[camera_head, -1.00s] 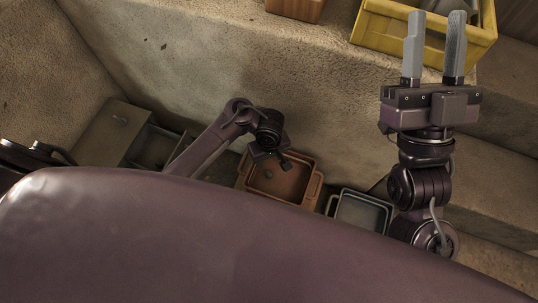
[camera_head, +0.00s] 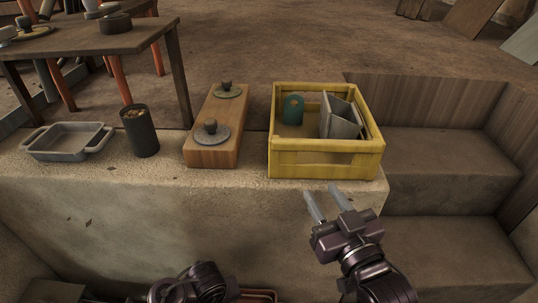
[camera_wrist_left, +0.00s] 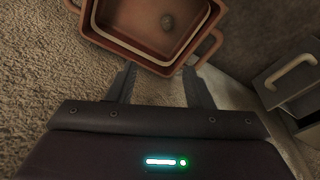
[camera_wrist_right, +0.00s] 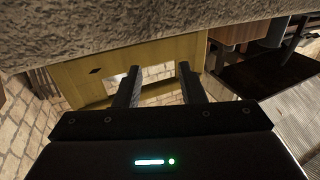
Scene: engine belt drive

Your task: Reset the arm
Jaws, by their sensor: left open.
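My right gripper (camera_head: 328,193) is open and empty, in front of the ledge below the yellow crate (camera_head: 325,171). In the right wrist view its two fingers (camera_wrist_right: 160,85) stand apart with nothing between them. My left arm shows at the bottom of the head view, where its fingers cannot be made out. In the left wrist view the left gripper (camera_wrist_left: 162,88) is open and empty, with its fingertips near the rim of a brown tray (camera_wrist_left: 143,50).
On the ledge stand a grey tray (camera_head: 68,143), a dark cup (camera_head: 141,134) and a wooden block (camera_head: 211,157) with two pegs. The crate holds a teal piece (camera_head: 293,109) and grey plates (camera_head: 341,119). Steps (camera_head: 450,165) lie right; a table (camera_head: 95,43) stands behind.

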